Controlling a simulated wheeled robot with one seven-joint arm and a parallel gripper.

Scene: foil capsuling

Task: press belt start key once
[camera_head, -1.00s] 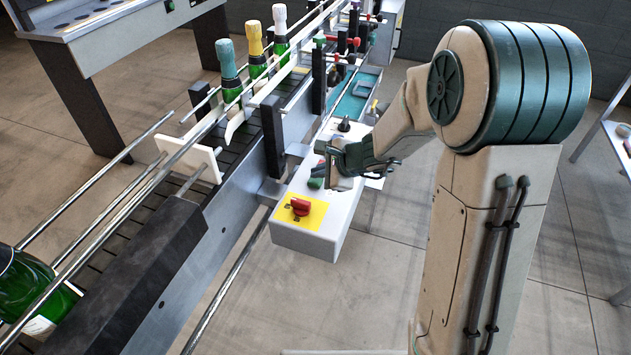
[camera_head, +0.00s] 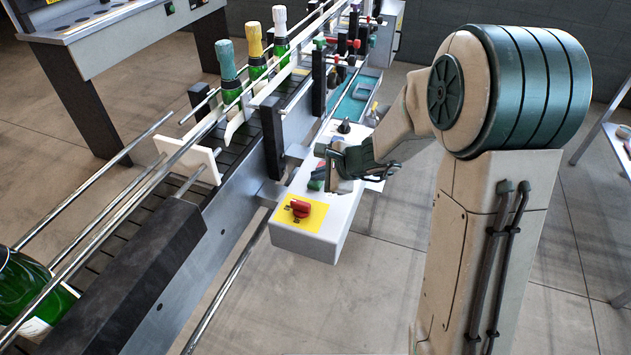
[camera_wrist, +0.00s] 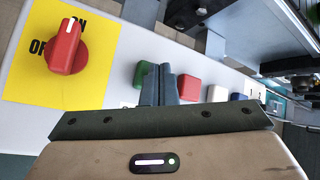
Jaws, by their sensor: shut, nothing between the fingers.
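The white control box (camera_head: 300,237) is mounted on the near side of the conveyor. In the wrist view, its top carries a green key (camera_wrist: 143,73), a red key (camera_wrist: 187,87), a white key (camera_wrist: 217,93) and a blue key (camera_wrist: 238,98) in a row. I cannot read which key is belt start; the green one is partly hidden by my fingers. My gripper (camera_wrist: 159,72) is shut and empty, its tips over the row between the green and red keys. I cannot tell whether they touch anything. In the head view my gripper (camera_head: 338,166) is over the middle of the box.
A red rotary switch (camera_wrist: 66,47) sits on a yellow ON/OFF plate at the box's near end. A black knob (camera_head: 344,126) stands farther along. Several green bottles (camera_head: 231,88) with coloured caps stand on the belt between rails. Floor right of the box is clear.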

